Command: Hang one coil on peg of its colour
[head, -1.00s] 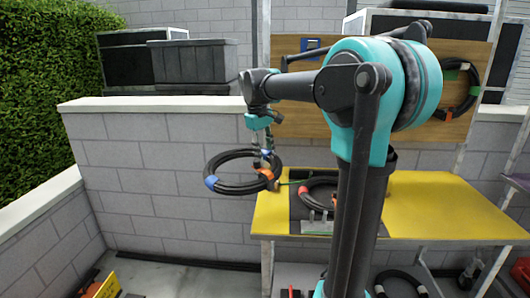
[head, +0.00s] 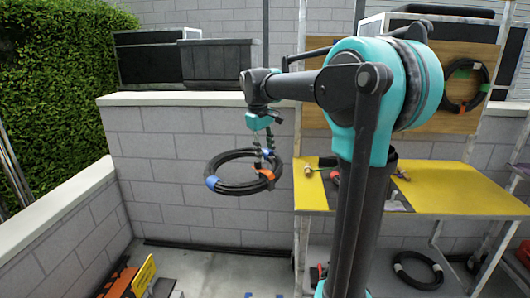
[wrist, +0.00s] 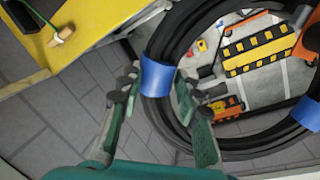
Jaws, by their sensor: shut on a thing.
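My gripper (head: 266,157) is shut on a black coil (head: 237,190) with blue bands and an orange piece. It holds the coil in the air, left of the yellow workbench. In the wrist view both fingers (wrist: 158,80) close around a blue band on the coil (wrist: 180,30). A wooden board (head: 410,117) stands behind the bench. A black coil with green and orange marks (head: 487,75) hangs at its upper right; its peg is hidden. My arm covers much of the board, and I see no blue peg.
The yellow workbench (head: 455,190) stands to the right, with a small hammer-like tool (head: 308,170) at its left edge. Another black coil (head: 440,272) lies on the shelf below. A grey block wall (head: 160,160) runs behind. Black-and-yellow striped items (wrist: 258,45) lie below the held coil.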

